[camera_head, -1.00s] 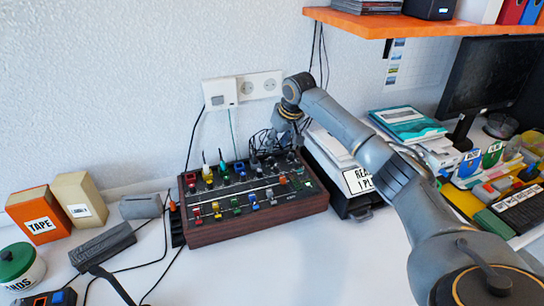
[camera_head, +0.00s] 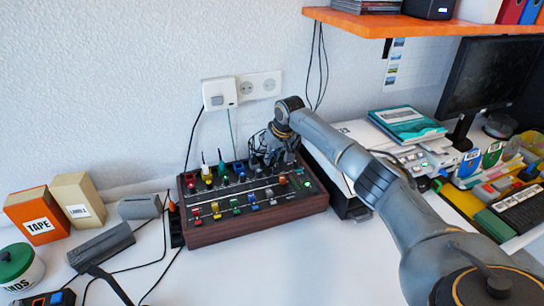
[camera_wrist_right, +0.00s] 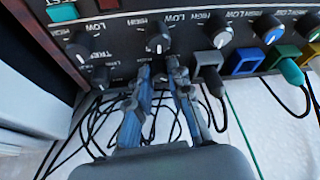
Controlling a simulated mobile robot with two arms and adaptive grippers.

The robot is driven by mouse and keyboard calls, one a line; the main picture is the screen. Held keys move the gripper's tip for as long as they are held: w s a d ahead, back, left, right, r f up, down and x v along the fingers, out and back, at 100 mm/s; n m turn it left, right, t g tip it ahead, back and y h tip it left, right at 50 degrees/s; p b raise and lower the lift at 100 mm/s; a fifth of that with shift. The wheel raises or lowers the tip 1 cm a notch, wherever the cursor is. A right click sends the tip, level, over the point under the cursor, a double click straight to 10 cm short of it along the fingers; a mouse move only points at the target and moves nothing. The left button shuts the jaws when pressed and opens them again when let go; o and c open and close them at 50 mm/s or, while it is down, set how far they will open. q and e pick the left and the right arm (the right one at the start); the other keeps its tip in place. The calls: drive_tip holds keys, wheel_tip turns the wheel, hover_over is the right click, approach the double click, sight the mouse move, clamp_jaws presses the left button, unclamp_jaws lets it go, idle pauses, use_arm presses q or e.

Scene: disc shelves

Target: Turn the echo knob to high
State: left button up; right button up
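The mixer with wooden sides (camera_head: 255,225) stands on the desk, with rows of coloured sliders and knobs. My right gripper (camera_head: 268,158) is over its back right part and hides some knobs there. In the right wrist view its two fingers (camera_wrist_right: 159,68) are apart, with nothing held between them. A dark knob with a white pointer (camera_wrist_right: 158,38) lies just beyond the fingertips, with LOW and HIGH printed near it. I cannot read the word echo, so I cannot tell which knob is the echo one. My left gripper is not in view.
Black cables (camera_wrist_right: 95,120) run behind the mixer. An orange TAPE box (camera_head: 38,215) and a beige box (camera_head: 78,200) stand at left. A monitor (camera_head: 490,80) and coloured desk items crowd the right. The desk in front of the mixer is clear.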

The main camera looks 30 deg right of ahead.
clamp_jaws()
drive_tip(key=shift+r+p, duration=0.15)
drive_tip(key=shift+p, duration=0.5)
drive_tip(key=m+p, duration=0.1)
drive_tip(key=m+h+p, duration=0.1)
drive_tip(key=p, duration=0.1)
drive_tip(key=m+p, duration=0.1)
drive_tip(key=p, duration=0.1)
drive_tip(key=shift+a+r+m, duration=0.1)
drive_tip(key=shift+a+m, duration=0.15)
drive_tip(key=shift+m, duration=0.15)
drive_tip(key=shift+w+m+g+h+p, duration=0.1)
drive_tip(key=shift+m+g+h+p, duration=0.2)
drive_tip(key=shift+m+h+p, duration=0.55)
drive_tip(key=shift+f+m+p, duration=0.2)
drive_tip(key=shift+m+p, duration=0.4)
drive_tip(key=shift+m, duration=0.45)
drive_tip(key=o, duration=0.8)
unclamp_jaws()
drive_tip(key=shift+o, duration=0.2)
